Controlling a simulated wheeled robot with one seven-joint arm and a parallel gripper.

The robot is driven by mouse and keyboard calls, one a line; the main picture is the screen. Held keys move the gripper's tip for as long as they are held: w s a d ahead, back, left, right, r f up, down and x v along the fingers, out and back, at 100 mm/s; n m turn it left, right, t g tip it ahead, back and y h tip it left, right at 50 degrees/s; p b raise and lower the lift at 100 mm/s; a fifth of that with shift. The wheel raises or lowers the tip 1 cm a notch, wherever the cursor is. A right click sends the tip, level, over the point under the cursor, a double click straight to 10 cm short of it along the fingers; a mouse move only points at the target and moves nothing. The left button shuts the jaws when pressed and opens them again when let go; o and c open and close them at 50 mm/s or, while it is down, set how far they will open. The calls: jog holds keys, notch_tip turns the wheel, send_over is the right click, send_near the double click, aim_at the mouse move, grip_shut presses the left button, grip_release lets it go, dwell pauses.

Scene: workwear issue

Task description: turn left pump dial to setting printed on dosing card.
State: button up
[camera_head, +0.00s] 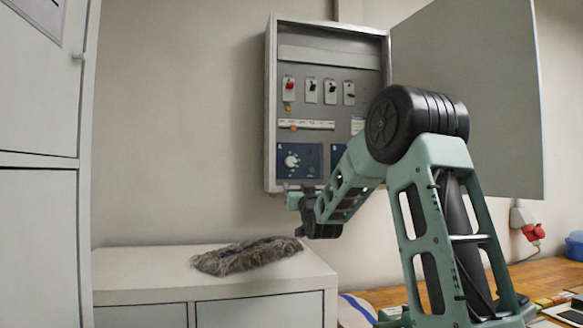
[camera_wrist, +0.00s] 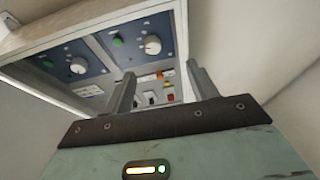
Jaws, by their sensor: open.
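The left pump dial (camera_head: 291,161) is a white knob on a blue panel in the lower left of the open wall cabinet (camera_head: 270,100). The wrist view sees the cabinet from below, upside down, so this dial (camera_wrist: 152,45) seems to be the right one there. The other white dial (camera_wrist: 78,65) is on the second blue panel, which my arm mostly hides in the head view. My gripper (camera_wrist: 163,88) is open and empty, below the panels and apart from both dials. The dial marks are too small to read. I cannot pick out the dosing card.
The cabinet door (camera_head: 470,90) stands open at the right. Several switches, one red (camera_head: 289,85), sit above the panels. A grey shaggy mop head (camera_head: 245,256) lies on a low white cabinet (camera_head: 150,270). A wooden bench (camera_head: 545,270) with small items is at the lower right.

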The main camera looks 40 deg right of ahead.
jog(key=d+r, duration=0.1)
jog(key=d, duration=0.1)
jog(key=h+p, duration=0.1)
jog(key=p, duration=0.7)
send_near(292, 164)
jog(key=x, duration=0.7)
jog(key=shift+w+d+r, duration=0.1)
jog(key=shift+w+r, duration=0.05)
jog(key=shift+r, duration=0.15)
jog(key=shift+w+d+r, duration=0.1)
jog(key=shift+w+d, duration=0.2)
jog(key=shift+w, duration=0.3)
jog(key=c, duration=1)
jog(key=shift+b, duration=0.3)
